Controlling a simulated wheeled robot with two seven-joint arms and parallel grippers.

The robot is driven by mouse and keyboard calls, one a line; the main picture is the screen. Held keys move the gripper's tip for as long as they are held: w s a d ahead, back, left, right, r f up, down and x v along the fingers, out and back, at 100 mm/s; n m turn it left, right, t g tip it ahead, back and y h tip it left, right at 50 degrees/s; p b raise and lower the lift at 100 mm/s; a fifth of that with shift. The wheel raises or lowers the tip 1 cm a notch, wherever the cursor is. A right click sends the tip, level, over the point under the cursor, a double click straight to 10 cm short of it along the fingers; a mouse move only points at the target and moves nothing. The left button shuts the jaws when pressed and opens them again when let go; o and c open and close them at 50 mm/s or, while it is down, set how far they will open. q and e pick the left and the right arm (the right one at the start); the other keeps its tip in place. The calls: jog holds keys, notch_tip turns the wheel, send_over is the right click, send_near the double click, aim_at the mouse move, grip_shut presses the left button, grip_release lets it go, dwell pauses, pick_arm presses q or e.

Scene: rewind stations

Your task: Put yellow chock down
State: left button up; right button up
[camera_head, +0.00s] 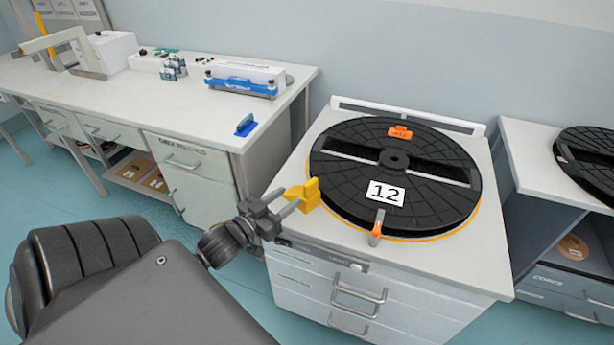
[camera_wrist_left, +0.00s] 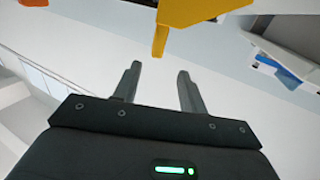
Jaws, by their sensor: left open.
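The yellow chock (camera_head: 304,194) is at the front left of the cabinet top, beside the black round platter (camera_head: 395,172) marked 12. My left gripper (camera_head: 286,206) is close to the chock, on its near left side. In the left wrist view the gripper (camera_wrist_left: 158,82) is open with nothing between its fingers. The yellow chock (camera_wrist_left: 190,15) shows there just beyond the fingertips, apart from them and partly cut off by the top edge. My right gripper is out of view.
An orange clip (camera_head: 377,228) sits at the platter's front rim, and an orange block (camera_head: 399,132) lies on its back part. A blue chock-like piece (camera_head: 246,125) is on the white bench (camera_head: 120,115) at left. Another dark platter (camera_head: 590,155) stands at right.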

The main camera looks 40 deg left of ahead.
aim_at(315, 179)
pick_arm(q)
jog(key=shift+w+d+r, duration=0.1)
jog(key=shift+w+d, duration=0.05)
jog(key=shift+w, duration=0.9)
jog(key=shift+w+d, duration=0.2)
jog(key=shift+w, duration=0.85)
jog(key=shift+w+d+r, duration=0.1)
jog(key=shift+w+d, duration=0.05)
jog(key=shift+w, duration=0.9)
jog(key=shift+w+f+p, duration=0.15)
jog(key=shift+w+p, duration=0.4)
jog(key=shift+w, duration=1.75)
grip_shut()
